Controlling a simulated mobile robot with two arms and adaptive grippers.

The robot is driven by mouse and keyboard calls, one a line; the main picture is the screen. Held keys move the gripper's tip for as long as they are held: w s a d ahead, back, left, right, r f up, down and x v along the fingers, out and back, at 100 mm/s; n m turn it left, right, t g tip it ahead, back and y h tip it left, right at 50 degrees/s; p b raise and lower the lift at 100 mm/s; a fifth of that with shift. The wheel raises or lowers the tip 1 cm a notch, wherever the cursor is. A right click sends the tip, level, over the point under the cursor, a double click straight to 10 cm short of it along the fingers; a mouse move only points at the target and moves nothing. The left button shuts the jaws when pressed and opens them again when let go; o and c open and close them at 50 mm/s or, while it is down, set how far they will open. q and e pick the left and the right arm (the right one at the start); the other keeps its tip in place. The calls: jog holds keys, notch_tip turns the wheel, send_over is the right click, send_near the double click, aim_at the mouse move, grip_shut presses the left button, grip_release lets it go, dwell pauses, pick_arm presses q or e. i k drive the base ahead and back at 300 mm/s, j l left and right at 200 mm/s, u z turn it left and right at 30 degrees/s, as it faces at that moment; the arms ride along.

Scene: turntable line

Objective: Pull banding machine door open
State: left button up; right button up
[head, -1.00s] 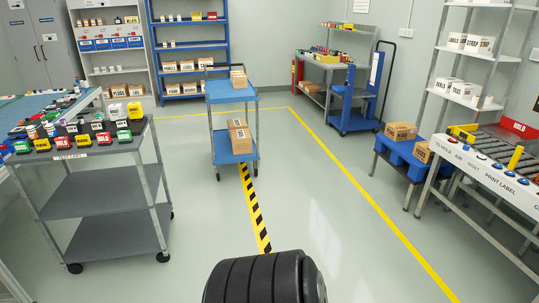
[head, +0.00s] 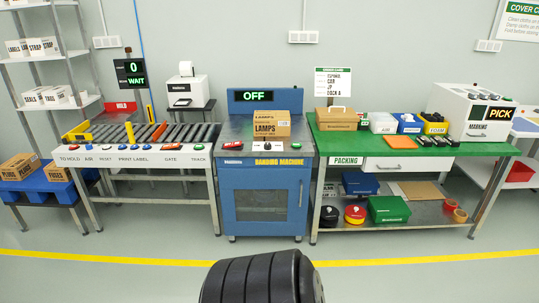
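The blue banding machine (head: 232,186) stands in the middle of the head view, facing me. Its door (head: 262,214) is the blue front panel with a darker rectangular window, and it looks closed. A label reading BANDING MACHINE runs above the door. The sign on top reads OFF. A cardboard LAMPS box (head: 271,124) sits on the machine's top, behind a red button and other controls. Neither of my grippers is in view.
A roller conveyor (head: 168,177) adjoins on the left, a green packing table (head: 365,148) on the right. Shelving and a blue pallet with boxes stand far left. A yellow floor line (head: 400,258) crosses before the machine. The floor there is clear.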

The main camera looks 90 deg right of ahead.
aim_at(298, 181)
jog(key=l+z, duration=0.1)
jog(key=z, duration=2.65)
